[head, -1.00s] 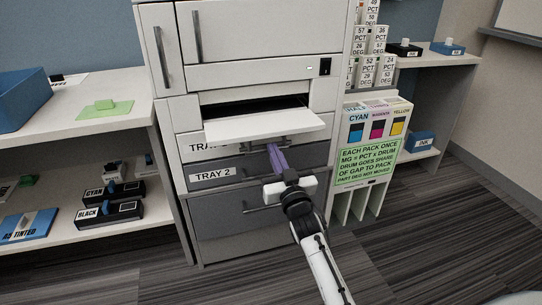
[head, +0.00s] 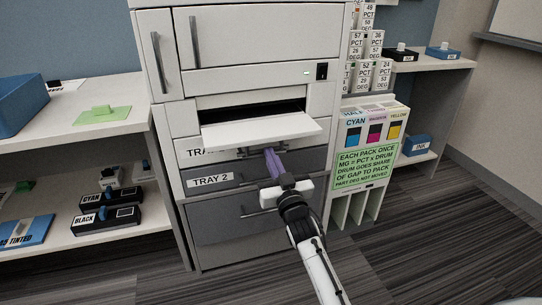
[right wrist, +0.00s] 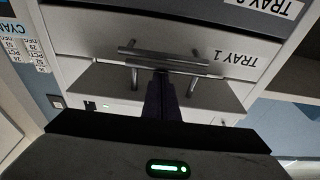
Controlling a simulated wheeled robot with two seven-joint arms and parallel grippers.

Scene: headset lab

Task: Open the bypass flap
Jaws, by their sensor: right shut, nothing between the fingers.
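The bypass flap (head: 262,132) is a white panel on the printer's front. It is folded out and sticks forward below a dark slot (head: 255,112). My right gripper (head: 270,153) has its dark purple fingers together, with nothing between them, below the flap's front edge. Its tips are at the Tray 1 handle (head: 290,148); I cannot tell whether they touch it. In the right wrist view, which is upside down, the closed fingers (right wrist: 162,78) reach the handle bar (right wrist: 165,62). The flap hides part of the Tray 1 label. My left gripper is not in view.
The Tray 2 drawer (head: 215,181) is below, shut. A left shelf (head: 75,125) holds a blue bin (head: 20,100) and a green pad (head: 105,115). An ink rack (head: 375,120) with a green sign (head: 367,163) stands at the right. The carpet in front is clear.

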